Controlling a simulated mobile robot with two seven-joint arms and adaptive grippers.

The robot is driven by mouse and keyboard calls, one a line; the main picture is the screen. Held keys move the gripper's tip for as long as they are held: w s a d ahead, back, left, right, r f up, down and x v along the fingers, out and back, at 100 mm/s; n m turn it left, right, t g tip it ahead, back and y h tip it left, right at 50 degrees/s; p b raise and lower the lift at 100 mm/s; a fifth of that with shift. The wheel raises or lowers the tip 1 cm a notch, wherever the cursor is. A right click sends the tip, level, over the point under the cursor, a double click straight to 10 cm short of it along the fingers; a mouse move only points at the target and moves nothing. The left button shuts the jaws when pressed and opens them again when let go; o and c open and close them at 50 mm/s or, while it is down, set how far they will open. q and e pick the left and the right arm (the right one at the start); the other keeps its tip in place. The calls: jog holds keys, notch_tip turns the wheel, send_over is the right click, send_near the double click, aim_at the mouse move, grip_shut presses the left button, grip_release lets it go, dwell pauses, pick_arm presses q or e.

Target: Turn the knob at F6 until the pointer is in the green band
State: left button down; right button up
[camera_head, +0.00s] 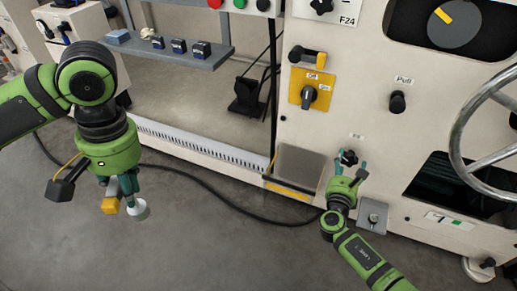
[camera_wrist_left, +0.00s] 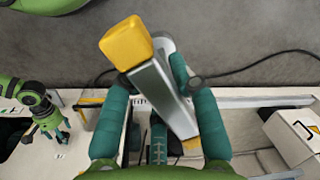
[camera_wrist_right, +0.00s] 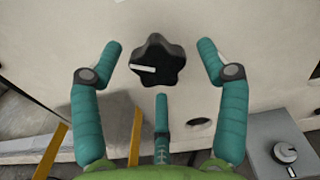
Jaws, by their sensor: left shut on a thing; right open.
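A black star-shaped knob (camera_wrist_right: 157,62) with a white pointer line sits on the cream panel. The line points left in the right wrist view. The knob also shows in the head view (camera_head: 348,158) under a small label too blurred to read. My right gripper (camera_head: 350,170) faces it, open, with fingers on either side and a third below; a gap shows between fingers and knob. A white strip with a green patch (camera_head: 449,220) is on the panel at lower right; I cannot make out a pointer. My left gripper (camera_head: 121,190) is shut on a grey metal tool with a yellow end (camera_wrist_left: 125,43), above the floor.
A grey box with a small knob (camera_head: 372,216) stands close right of my right gripper. A metal tray with a yellow edge (camera_head: 298,170) juts out to its left. A large handwheel (camera_head: 490,130) is at far right. A cable (camera_head: 235,207) crosses the open floor.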

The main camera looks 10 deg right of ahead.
pick_arm(q)
jog(key=shift+f, duration=0.35)
pick_arm(e)
jog(key=shift+x, duration=1.1)
jog(key=c, duration=1.2)
pick_arm(q)
jog(key=shift+f+b, duration=0.1)
jog(key=shift+b, duration=0.2)
pick_arm(e)
jog(key=shift+s+a+f+m, duration=0.15)
jog(key=shift+f+m, duration=0.05)
jog(key=shift+m, duration=0.1)
